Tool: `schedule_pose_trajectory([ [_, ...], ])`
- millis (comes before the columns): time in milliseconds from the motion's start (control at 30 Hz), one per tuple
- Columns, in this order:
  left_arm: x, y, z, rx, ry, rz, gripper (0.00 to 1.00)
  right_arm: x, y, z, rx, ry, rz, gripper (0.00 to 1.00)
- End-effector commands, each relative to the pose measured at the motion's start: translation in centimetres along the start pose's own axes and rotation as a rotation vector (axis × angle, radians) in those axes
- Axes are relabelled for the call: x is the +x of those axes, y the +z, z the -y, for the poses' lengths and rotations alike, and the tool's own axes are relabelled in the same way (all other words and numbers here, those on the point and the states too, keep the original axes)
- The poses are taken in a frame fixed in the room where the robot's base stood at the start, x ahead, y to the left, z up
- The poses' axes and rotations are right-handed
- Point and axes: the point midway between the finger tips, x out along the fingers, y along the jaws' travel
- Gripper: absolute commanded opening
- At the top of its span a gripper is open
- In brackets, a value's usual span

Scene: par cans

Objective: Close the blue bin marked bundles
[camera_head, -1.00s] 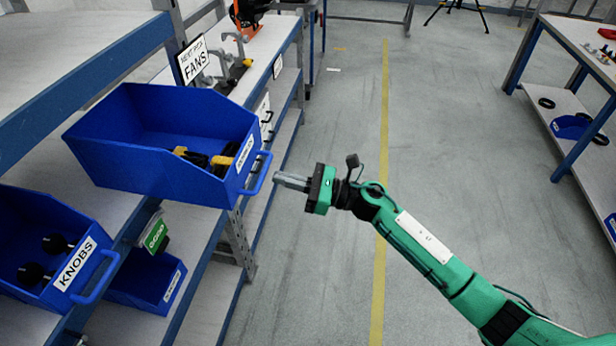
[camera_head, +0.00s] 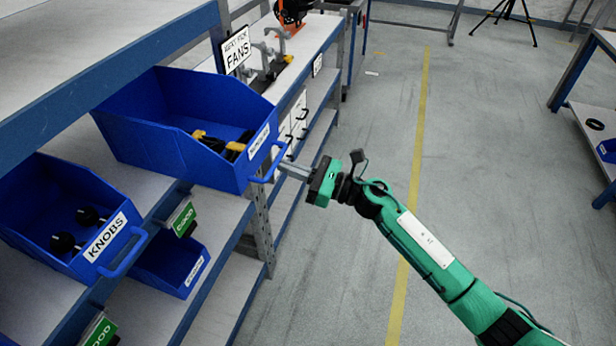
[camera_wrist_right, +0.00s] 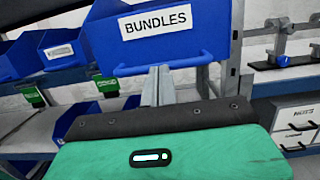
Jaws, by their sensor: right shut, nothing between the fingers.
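The blue bin marked bundles (camera_head: 190,150) juts out from its shelf toward the aisle in the head view, with black and yellow items inside. Its white "BUNDLES" label (camera_wrist_right: 156,22) and blue front handle (camera_wrist_right: 190,62) fill the upper part of the right wrist view. My right gripper (camera_head: 284,168) is shut and empty, with its fingertips at the bin's front handle. In the wrist view the shut fingers (camera_wrist_right: 158,80) reach up to the handle bar; I cannot tell whether they touch it. My left gripper is not in view.
A blue bin marked knobs (camera_head: 75,215) sits lower left, with a smaller blue bin (camera_head: 172,262) beside it. The aisle floor (camera_head: 500,150) to the right is clear.

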Motion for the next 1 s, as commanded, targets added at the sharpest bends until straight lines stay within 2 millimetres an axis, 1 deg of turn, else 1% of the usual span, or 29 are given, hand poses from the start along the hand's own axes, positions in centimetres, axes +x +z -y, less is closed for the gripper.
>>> schedule_pose_trajectory([
  [33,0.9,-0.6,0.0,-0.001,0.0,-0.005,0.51,1.4,-0.6,-0.1,-0.003,0.004,0.004,0.0],
  [200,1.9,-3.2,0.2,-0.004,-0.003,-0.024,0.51,6.0,-1.6,0.0,-0.002,0.004,0.004,0.0],
  [300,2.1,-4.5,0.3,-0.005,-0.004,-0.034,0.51,8.1,-1.9,0.0,-0.002,0.003,0.003,0.0],
  [400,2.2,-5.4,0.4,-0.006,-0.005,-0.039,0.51,9.8,-2.1,0.1,-0.002,0.003,0.001,0.0],
  [533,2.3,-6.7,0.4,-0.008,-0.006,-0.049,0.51,11.6,-2.4,0.1,-0.001,0.002,0.002,0.0],
  [600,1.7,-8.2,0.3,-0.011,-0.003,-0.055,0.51,12.5,-2.6,0.1,0.0,0.002,0.001,0.0],
  [700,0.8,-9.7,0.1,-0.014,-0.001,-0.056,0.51,13.6,-2.7,0.1,-0.002,0.002,0.001,0.0],
  [900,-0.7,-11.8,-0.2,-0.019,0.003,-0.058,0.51,15.0,-2.9,0.1,-0.001,0.001,0.001,0.0],
  [1000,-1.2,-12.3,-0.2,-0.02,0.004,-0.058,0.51,15.4,-2.9,0.1,0.0,0.001,0.001,0.0],
])
